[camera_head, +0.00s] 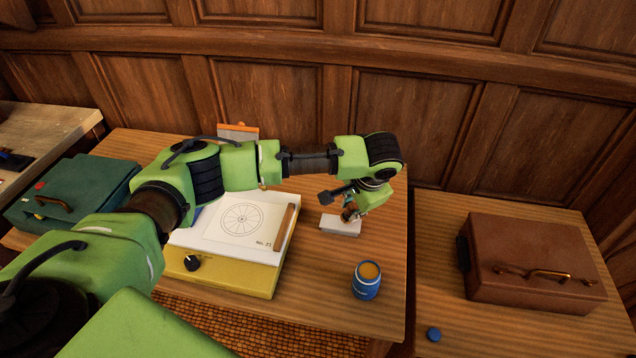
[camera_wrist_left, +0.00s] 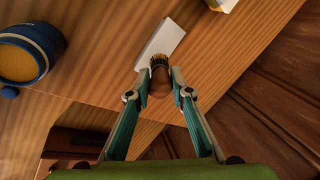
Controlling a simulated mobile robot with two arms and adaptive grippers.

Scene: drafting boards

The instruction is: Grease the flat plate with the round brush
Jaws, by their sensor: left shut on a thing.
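The flat plate (camera_head: 340,229) is a small white block lying on the wooden table, right of the drawing board. It also shows in the left wrist view (camera_wrist_left: 165,36). My left gripper (camera_head: 352,208) is above it, pointing down, shut on the round brush (camera_wrist_left: 159,72). The brush has a dark round handle, a brass-coloured band and dark bristles. Its bristle end is at the near end of the plate; I cannot tell whether it touches. An open blue pot (camera_head: 366,283) with yellow-orange contents stands nearer to me; it also shows in the left wrist view (camera_wrist_left: 27,55).
A yellow drawing board (camera_head: 230,278) with a wheel drawing lies left of the plate. A brown case (camera_head: 530,260) and a blue lid (camera_head: 433,334) are on the right-hand table, past a gap. A green case (camera_head: 72,195) is at the left. Wood panelling stands behind.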

